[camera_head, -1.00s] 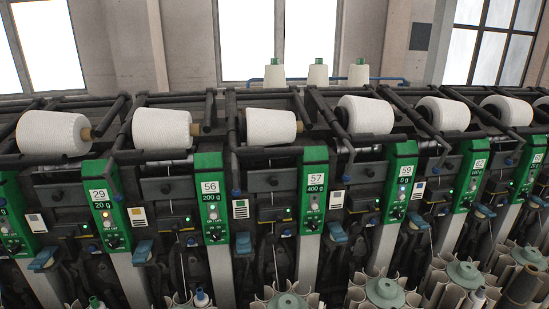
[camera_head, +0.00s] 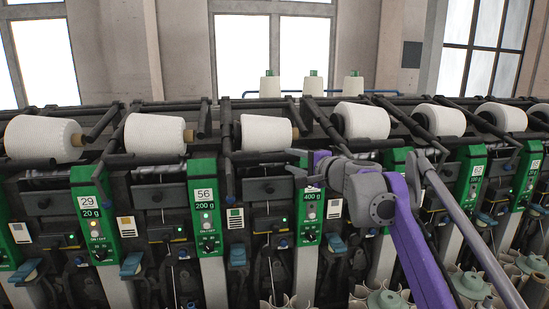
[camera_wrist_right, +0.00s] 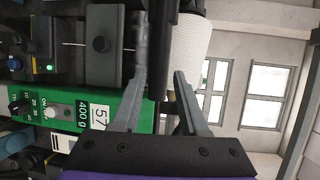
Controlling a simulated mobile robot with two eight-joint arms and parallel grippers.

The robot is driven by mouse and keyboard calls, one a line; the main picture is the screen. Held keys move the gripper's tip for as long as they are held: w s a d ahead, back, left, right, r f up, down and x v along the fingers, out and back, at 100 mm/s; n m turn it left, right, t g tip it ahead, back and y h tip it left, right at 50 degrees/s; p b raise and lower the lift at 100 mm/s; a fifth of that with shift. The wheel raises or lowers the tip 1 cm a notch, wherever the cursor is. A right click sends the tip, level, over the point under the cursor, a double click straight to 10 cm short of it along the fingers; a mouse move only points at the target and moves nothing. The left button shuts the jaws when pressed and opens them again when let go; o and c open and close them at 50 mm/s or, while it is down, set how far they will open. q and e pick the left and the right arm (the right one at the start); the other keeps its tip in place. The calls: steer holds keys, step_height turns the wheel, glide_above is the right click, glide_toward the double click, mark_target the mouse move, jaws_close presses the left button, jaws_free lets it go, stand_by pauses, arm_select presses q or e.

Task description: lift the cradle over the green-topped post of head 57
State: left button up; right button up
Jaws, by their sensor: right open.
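The green-topped post of head 57 (camera_head: 310,222) stands in the middle of the head view; my right gripper (camera_head: 293,167) and wrist cover its upper part. The label 57 is readable in the right wrist view, on the green panel (camera_wrist_right: 125,97). Beside and above the post is the dark cradle bar (camera_head: 262,156), below a white yarn cone (camera_head: 266,132). My right gripper (camera_wrist_right: 161,72) is open. In the wrist view the end of the bar (camera_wrist_right: 164,50) lies between its two fingers; whether they touch is unclear. My left gripper is not seen.
A large white cone (camera_head: 362,121) sits close behind my right wrist. Dark arms stick out between the heads. Three cones stand on the back rail.

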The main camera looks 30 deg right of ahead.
steer(key=w+f, duration=0.1)
steer(key=w, duration=0.7)
steer(key=shift+w+a+p, duration=0.3)
steer(key=shift+w+a, duration=0.1)
steer(key=shift+a, duration=0.05)
jaws_close()
stand_by(0.9)
